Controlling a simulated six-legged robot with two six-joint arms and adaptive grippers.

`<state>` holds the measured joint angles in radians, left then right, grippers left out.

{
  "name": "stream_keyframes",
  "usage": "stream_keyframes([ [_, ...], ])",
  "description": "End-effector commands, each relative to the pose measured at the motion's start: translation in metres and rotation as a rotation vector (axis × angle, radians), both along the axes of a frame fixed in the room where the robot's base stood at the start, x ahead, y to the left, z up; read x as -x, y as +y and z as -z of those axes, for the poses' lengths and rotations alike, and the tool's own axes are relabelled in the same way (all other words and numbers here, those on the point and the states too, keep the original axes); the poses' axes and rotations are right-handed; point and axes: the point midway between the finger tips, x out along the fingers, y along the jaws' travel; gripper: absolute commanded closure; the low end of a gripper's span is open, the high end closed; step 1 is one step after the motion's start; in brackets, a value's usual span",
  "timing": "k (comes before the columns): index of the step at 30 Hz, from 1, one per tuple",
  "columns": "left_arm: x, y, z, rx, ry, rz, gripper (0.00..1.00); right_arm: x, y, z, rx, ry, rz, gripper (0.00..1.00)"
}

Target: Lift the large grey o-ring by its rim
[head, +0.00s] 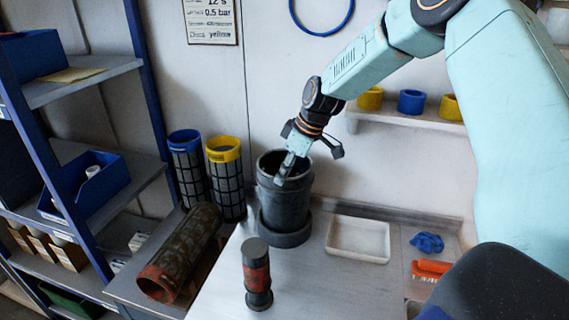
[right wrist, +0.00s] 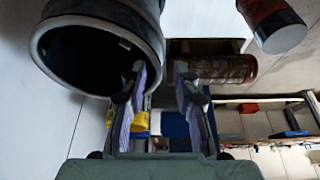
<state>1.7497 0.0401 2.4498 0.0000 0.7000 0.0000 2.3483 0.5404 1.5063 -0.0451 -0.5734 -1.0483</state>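A dark grey open-topped cylinder (head: 285,208) stands upright on the bench, with a wide grey foot around its base. Its thick round rim (right wrist: 36,48) shows large in the right wrist view. I cannot tell a separate grey o-ring from this rim. My right gripper (head: 285,174) reaches down to the cylinder's mouth. In the right wrist view my right gripper (right wrist: 160,78) has its fingers apart with a clear gap. The left finger overlaps the rim's edge; the other is outside it. I cannot tell whether either touches. My left gripper is not in view.
A small dark cylinder with a red band (head: 257,275) stands in front. A rusty tube (head: 182,255) lies at left, beside blue-topped (head: 187,142) and yellow-topped (head: 224,150) mesh cylinders. A white tray (head: 358,240), blue item (head: 427,242) and orange brush (head: 431,268) lie right.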

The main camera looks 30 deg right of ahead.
Motion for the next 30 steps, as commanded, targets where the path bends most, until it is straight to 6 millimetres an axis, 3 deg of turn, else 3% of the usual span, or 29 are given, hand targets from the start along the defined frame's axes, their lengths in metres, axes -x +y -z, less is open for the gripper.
stream_keyframes([
  [3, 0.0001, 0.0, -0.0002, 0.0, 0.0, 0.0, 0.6, -0.0009, -0.0002, 0.0, 0.0, 0.0, 0.0, 0.7],
  [14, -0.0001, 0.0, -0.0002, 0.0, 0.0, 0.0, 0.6, -0.0016, -0.0003, -0.0002, 0.001, 0.001, 0.0, 1.0],
  [26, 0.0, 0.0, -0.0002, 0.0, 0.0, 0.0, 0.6, -0.0013, -0.0002, -0.0004, 0.0, 0.001, 0.001, 1.0],
  [30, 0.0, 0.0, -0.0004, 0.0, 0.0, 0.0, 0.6, -0.0023, -0.0002, -0.0098, 0.0, -0.003, 0.001, 1.0],
])
